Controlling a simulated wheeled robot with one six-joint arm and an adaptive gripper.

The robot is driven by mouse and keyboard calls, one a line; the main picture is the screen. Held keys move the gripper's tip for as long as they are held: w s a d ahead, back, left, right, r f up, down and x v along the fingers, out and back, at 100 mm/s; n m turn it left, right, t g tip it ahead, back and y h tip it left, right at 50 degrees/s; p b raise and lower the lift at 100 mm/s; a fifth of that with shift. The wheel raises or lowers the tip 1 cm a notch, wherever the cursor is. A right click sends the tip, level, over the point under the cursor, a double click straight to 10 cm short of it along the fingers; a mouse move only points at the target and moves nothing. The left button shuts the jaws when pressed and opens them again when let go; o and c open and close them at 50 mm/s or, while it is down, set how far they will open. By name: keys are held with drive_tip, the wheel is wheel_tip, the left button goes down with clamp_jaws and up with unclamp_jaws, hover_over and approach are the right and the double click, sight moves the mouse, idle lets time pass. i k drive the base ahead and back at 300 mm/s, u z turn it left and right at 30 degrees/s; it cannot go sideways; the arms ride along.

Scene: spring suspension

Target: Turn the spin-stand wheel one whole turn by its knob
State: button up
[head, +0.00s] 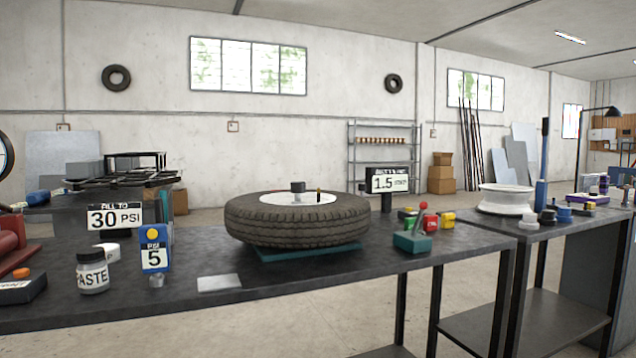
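A wheel with a black tyre (297,224) and a white rim (275,197) lies flat above a teal base (308,252) on the dark bench. A dark grey cylinder (297,187) stands at the wheel's centre. A small thin dark upright piece (318,195) stands on the rim just right of centre. I cannot tell which of these is the knob, or whether the wheel is turning. A bare white rim (505,200) lies on the bench at the right. My gripper is not in view.
A sign reading 1.5 (389,181) stands behind the tyre. Right of it are a teal block (412,243) with a red ball-topped piece and several small coloured blocks.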

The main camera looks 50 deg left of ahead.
sight(297, 217)
drive_tip(key=u, duration=0.3)
drive_tip(key=i, duration=1.25)
drive_tip(key=u, duration=1.5)
drive_tip(key=i, duration=0.75)
drive_tip(key=u, duration=0.9)
